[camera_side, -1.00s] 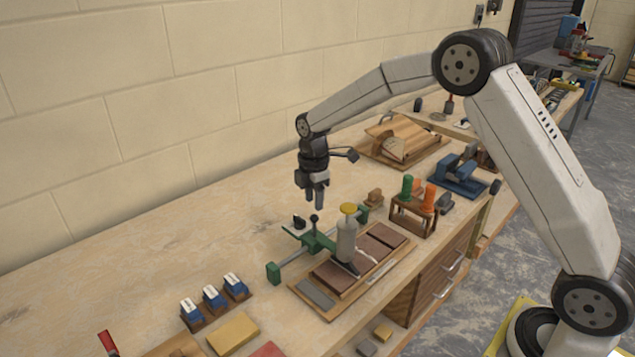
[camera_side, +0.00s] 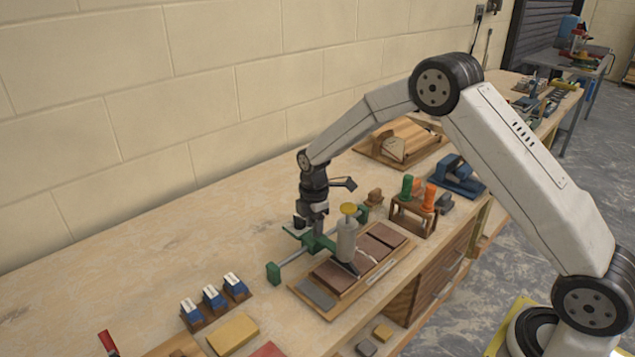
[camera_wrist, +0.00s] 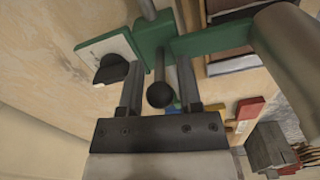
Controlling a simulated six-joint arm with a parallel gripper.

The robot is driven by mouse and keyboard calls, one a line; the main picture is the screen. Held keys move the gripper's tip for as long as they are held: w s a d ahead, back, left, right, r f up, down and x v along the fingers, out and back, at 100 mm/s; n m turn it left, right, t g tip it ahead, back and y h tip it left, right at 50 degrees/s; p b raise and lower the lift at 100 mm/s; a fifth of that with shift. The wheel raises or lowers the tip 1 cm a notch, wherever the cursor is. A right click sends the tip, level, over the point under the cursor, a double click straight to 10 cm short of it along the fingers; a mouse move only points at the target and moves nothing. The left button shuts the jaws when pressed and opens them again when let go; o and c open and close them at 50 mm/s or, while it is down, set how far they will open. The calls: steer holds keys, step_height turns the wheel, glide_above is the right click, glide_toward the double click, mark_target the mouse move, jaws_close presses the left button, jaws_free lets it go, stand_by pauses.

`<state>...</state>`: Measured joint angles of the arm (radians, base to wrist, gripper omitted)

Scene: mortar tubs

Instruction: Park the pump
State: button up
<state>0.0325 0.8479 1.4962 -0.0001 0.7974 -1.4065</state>
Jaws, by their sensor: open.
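A grey cylinder with a yellow top (camera_side: 347,236), which looks like the pump, stands upright on a board with brown slabs in the side view. A grey cylinder, probably the same one, fills the upper right of the wrist view (camera_wrist: 292,55). Beside it is a green fixture on a grey rail (camera_side: 291,258), with a lever ending in a black ball (camera_wrist: 160,95). My gripper (camera_side: 316,224) is low over this fixture, left of the cylinder. In the wrist view my gripper (camera_wrist: 160,70) is open, with the black ball showing between its fingers. I cannot tell whether they touch it.
A wooden rack with green and orange bottles (camera_side: 415,203) stands to the right of the fixture. Several blue blocks (camera_side: 213,297) and a yellow block (camera_side: 232,334) lie at the front left. The bench along the wall at left is clear.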

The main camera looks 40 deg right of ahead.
jaws_close()
stand_by(1.4)
